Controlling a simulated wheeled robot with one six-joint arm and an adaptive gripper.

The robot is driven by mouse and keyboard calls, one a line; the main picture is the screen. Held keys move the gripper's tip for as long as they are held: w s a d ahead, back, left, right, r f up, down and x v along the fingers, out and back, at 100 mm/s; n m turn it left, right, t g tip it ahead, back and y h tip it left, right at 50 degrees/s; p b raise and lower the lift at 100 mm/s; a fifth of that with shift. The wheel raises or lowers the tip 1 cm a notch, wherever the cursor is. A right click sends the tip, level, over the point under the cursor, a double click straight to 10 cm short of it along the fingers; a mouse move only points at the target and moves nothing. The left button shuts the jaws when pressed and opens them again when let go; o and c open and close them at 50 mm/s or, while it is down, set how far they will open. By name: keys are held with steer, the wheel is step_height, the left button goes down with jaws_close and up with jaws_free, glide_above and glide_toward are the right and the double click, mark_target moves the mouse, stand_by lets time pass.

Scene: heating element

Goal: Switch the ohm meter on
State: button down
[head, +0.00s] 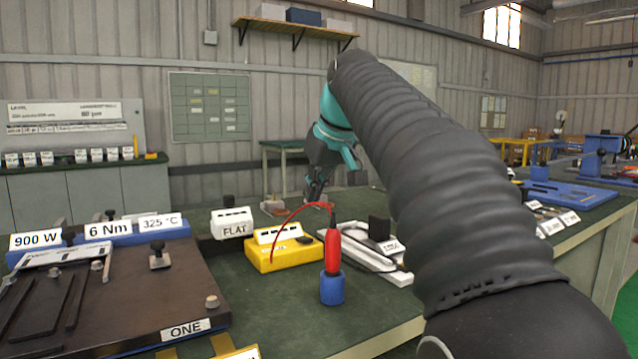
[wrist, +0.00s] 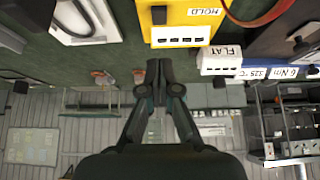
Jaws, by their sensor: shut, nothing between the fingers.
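The yellow meter box (head: 283,262) sits on the green bench in the head view. It has a white display block on top, a dark switch (head: 305,240) at its right end and a red lead. In the wrist view the yellow box (wrist: 178,13) is at the top edge, with a HOLD label and a black switch (wrist: 158,14). My gripper (head: 314,196) is beyond the box in the head view, above the bench. In the wrist view my gripper (wrist: 160,66) is shut and empty, its tips apart from the box.
A red probe (head: 332,252) stands in a blue holder (head: 333,288) in front of the box. A white tray (head: 365,256) lies to its right. The FLAT block (head: 231,222) is at its left. A dark plate marked ONE (head: 130,300) fills the left front.

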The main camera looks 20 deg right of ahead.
glide_above(307, 238)
steer(key=f, duration=0.4)
steer(key=shift+s+f+b, duration=0.25)
steer(key=shift+s+b, duration=0.1)
steer(key=shift+b, duration=0.05)
steer(key=shift+s+f+b, duration=0.2)
steer(key=shift+f, duration=0.3)
steer(key=shift+s+f+b, duration=0.2)
steer(key=shift+f, duration=0.3)
steer(key=shift+s+d+f, duration=0.1)
steer(key=shift+f, duration=0.55)
steer(key=f+b, duration=0.1)
steer(key=b, duration=0.1)
steer(key=f+t+b, duration=0.1)
steer(key=b, duration=0.2)
steer(key=shift+s+d, duration=0.1)
steer(key=shift+s, duration=0.2)
steer(key=shift+w+r+p, duration=0.1)
steer(key=shift+r+p, duration=0.4)
steer(key=shift+p, duration=0.05)
steer(key=shift+r, duration=0.1)
steer(key=shift+r+p, duration=0.7)
steer(key=shift+p, duration=0.1)
